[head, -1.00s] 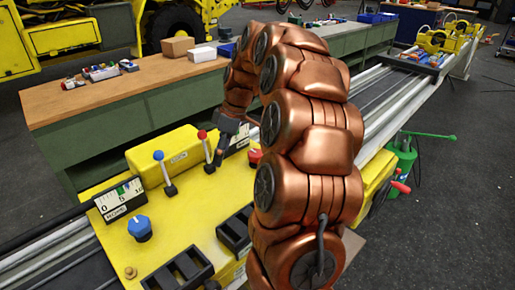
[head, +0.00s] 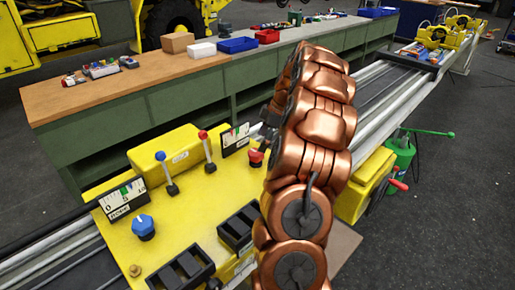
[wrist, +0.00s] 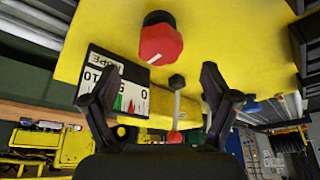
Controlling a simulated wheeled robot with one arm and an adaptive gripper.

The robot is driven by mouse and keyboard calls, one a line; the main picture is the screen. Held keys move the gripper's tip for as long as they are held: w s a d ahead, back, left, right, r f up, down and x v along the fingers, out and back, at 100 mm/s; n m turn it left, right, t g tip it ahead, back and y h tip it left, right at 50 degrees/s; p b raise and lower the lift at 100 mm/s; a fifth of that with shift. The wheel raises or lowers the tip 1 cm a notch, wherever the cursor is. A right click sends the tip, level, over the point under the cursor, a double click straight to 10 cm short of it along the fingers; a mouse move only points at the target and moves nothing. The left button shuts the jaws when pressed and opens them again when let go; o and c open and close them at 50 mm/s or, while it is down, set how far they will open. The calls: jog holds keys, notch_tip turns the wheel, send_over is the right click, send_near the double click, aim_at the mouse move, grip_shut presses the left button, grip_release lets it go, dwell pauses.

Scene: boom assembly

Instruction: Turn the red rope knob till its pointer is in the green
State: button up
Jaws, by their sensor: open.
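The red rope knob (head: 256,157) stands on the yellow console, just left of my arm in the head view. In the wrist view the knob (wrist: 160,42) is beyond my open, empty fingers (wrist: 163,78), roughly centred between them and apart from them; a pale line marks its face. The rope gauge (head: 236,138) stands behind the knob. It shows upside down in the wrist view (wrist: 113,82), with a green band near 5 and a red mark, seemingly its pointer, between 0 and the green. My arm mostly hides my gripper in the head view.
A red-topped lever (head: 206,150) stands left of the knob and shows between my fingers in the wrist view (wrist: 175,120). A blue-topped lever (head: 166,172), blue knob (head: 143,226), second gauge (head: 122,199) and black switches (head: 238,229) share the console.

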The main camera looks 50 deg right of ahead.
aim_at(256, 152)
jog(key=shift+p+x, duration=0.75)
jog(key=shift+x, duration=1.7)
jog(key=c, duration=1.2)
jog(key=shift+f+m+b, duration=0.1)
jog(key=shift+m+b, duration=0.2)
jog(key=shift+b, duration=0.2)
